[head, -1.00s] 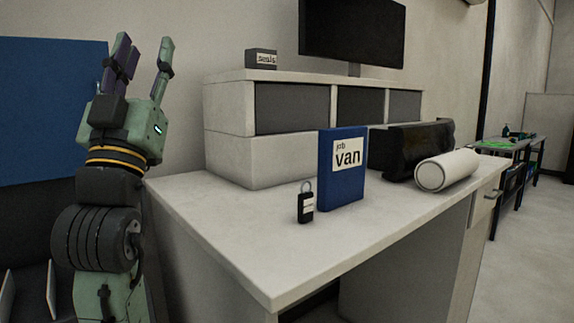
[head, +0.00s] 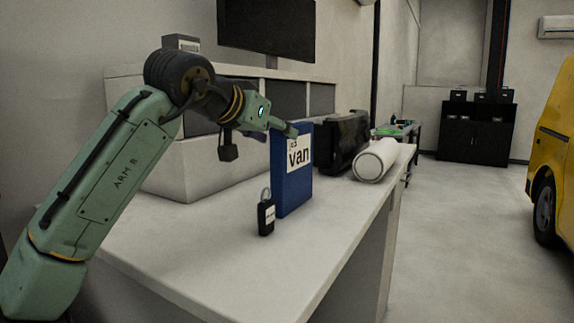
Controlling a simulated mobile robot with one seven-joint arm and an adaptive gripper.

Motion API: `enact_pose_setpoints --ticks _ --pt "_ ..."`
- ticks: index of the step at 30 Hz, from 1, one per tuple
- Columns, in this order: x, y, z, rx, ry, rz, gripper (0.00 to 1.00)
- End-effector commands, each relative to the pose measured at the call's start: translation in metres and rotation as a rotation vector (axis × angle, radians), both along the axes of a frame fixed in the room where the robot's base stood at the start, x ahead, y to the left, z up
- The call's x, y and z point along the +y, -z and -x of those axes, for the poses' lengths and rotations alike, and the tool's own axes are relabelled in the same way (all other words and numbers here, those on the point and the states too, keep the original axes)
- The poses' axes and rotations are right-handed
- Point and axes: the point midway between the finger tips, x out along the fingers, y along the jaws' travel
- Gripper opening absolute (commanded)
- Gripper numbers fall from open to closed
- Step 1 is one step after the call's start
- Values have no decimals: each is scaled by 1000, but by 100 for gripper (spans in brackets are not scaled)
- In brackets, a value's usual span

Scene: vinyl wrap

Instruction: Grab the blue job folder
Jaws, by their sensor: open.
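The blue job folder (head: 292,193) stands upright on the white desk, with a white label reading "job van" on its face. My gripper (head: 288,130) is just at the folder's upper left edge, pointing right, with a finger overlapping the top left corner of the label side in the head view. The jaws are open. One finger hangs lower at the left, and I cannot tell whether any finger touches the folder. The folder's upper left corner is partly hidden by the gripper.
A black key tag (head: 266,217) stands just in front of the folder. A white roll (head: 375,160) and a black bin-like object (head: 345,143) lie to its right. The desk's front (head: 200,262) is clear.

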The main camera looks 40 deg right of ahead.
Motion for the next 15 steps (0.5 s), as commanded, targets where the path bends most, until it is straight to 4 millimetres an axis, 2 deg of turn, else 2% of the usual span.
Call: enact_pose_setpoints --ticks 8,15 --pt "-21 8 -8 -2 -1 0 48" --pt "-52 22 -16 -1 -1 1 48"
